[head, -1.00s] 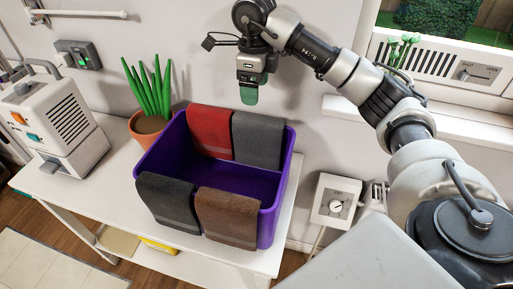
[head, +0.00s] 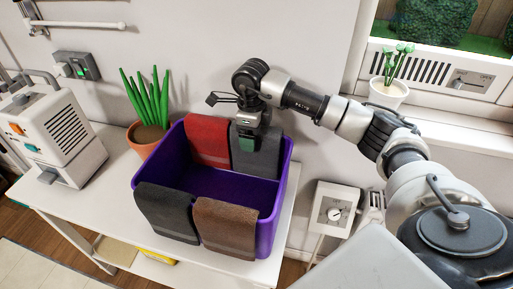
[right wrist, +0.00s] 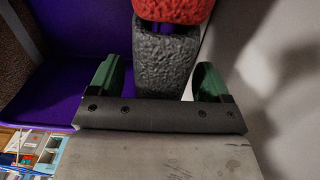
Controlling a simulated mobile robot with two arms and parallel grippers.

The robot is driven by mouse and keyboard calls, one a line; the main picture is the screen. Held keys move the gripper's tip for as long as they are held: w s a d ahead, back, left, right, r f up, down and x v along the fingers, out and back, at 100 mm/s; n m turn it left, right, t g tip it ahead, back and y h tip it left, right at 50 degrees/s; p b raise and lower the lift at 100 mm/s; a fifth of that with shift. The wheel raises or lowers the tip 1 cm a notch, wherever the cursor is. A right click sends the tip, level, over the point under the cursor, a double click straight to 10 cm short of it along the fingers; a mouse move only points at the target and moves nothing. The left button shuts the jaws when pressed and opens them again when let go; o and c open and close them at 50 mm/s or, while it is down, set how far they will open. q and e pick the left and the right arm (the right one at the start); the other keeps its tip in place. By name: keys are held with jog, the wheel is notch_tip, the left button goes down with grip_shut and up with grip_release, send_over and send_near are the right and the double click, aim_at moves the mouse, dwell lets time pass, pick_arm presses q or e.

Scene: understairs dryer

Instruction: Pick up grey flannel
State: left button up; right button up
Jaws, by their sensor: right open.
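The grey flannel (head: 266,158) hangs over the back wall of the purple basket (head: 228,183), at its right end, beside a red flannel (head: 208,138). My right gripper (head: 247,145) is open and points down at the grey flannel, covering part of it in the head view. In the right wrist view the grey flannel (right wrist: 164,62) shows between the two green fingers of my right gripper (right wrist: 160,80), with gaps on both sides. The red flannel (right wrist: 172,8) is beyond it there. My left gripper is not in view.
A black flannel (head: 168,210) and a brown flannel (head: 225,226) hang over the basket's front wall. A potted plant (head: 148,140) stands left of the basket on the white table (head: 85,192). The wall is close behind; a white control box (head: 333,209) is at right.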

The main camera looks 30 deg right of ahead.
jog(key=c, duration=1.3)
jog(key=shift+o, duration=0.2)
jog(key=shift+r, duration=0.1)
notch_tip(320, 180, up, 11)
jog(key=shift+f+b, duration=0.1)
jog(key=shift+b, duration=0.25)
notch_tip(320, 180, up, 17)
jog(key=p, duration=0.4)
